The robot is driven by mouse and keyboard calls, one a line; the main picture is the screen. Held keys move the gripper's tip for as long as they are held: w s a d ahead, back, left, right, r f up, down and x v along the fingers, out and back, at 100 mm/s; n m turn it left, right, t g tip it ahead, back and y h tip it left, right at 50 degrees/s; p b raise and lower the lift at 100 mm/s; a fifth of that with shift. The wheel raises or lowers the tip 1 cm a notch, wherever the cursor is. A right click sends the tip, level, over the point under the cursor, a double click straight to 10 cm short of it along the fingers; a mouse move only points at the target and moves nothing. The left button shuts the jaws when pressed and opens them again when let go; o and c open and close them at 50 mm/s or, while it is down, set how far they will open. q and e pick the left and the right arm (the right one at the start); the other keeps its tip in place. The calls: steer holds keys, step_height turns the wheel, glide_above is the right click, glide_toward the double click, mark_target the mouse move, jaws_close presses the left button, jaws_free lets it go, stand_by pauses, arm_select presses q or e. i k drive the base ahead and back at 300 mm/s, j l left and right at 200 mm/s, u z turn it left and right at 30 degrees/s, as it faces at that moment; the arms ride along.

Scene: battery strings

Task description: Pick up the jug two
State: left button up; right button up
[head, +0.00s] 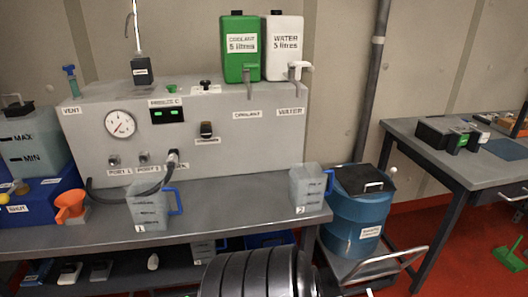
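Jug two (306,190) is a translucent grey jug with a blue handle on its right side and a "2" label low on its front. It stands upright near the right end of the grey bench (235,207), close to the bench edge. A similar jug marked "1" (149,212) stands further left on the bench, with a blue handle at its right. Neither of my grippers shows in the head view, and nothing is seen touching jug two.
A grey test unit (235,150) stands behind the jugs, with green coolant (240,62) and white water (284,62) containers on top. A black hose (125,191) runs near jug one. Right of jug two is a blue drum (357,225) on a trolley. Bench between the jugs is clear.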

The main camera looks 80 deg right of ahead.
mark_target(308, 180)
steer(key=z, duration=3.05)
steer(key=l, duration=0.3)
steer(key=l+u, duration=0.35)
steer(key=l, duration=0.3)
steer(key=l+u, duration=0.4)
steer(key=l, duration=0.25)
